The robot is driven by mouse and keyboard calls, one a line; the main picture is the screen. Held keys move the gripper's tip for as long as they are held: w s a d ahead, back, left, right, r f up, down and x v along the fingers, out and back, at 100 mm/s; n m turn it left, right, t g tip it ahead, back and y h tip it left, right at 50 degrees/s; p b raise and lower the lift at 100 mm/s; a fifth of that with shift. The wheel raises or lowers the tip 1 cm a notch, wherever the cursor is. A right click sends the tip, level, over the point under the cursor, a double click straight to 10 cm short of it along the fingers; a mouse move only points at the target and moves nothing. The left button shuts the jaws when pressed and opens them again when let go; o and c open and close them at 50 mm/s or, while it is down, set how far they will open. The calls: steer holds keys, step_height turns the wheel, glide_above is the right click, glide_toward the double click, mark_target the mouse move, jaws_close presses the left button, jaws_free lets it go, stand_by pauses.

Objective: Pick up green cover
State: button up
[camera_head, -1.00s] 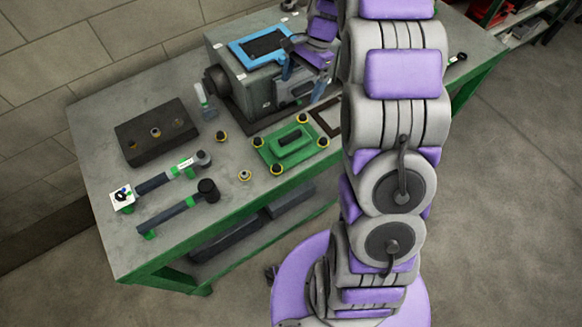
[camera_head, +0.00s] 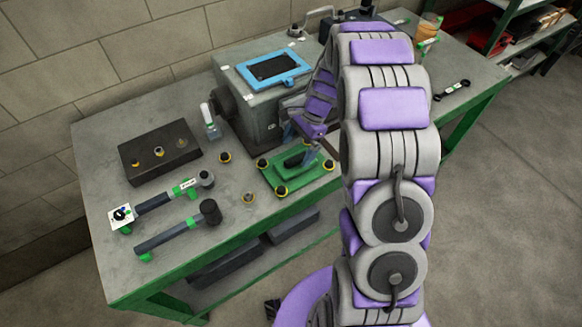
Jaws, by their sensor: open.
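The green cover (camera_head: 280,172) is a flat rectangular plate with a raised middle and a dark part on top. It lies on the workbench near the front edge, with dark, yellow-ringed knobs at its visible corners. My gripper (camera_head: 307,155) is open at the cover's raised middle, reaching down from the back right. Its fingers are small here, and I cannot tell whether they touch the cover.
A grey engine block (camera_head: 262,105) with a blue frame (camera_head: 272,66) on top stands behind the cover. A dark block with holes (camera_head: 160,152) and two hammer-like tools (camera_head: 180,228) lie to the left. A small ringed knob (camera_head: 248,198) sits at the cover's left.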

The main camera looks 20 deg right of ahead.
mark_target(295, 157)
steer(key=shift+s+d+f+b, duration=0.15)
steer(key=shift+d+f+b, duration=0.1)
steer(key=shift+d+f, duration=0.25)
steer(key=shift+s+d+f+b, duration=0.15)
steer(key=shift+d+f+b, duration=0.1)
steer(key=shift+f, duration=0.35)
steer(key=a+f, duration=0.2)
steer(key=shift+s+a+f+b, duration=0.1)
steer(key=shift+a+f+b, duration=0.15)
steer(key=shift+f+b, duration=0.15)
steer(key=shift+a, duration=0.55)
steer(key=shift+d, duration=0.8)
steer(key=c, duration=0.4)
steer(key=shift+d, duration=0.35)
steer(key=shift+c, duration=1.3)
steer(key=shift+a+r, duration=0.1)
steer(key=shift+a, duration=0.8)
steer(key=c, duration=0.6)
steer(key=shift+d, duration=0.1)
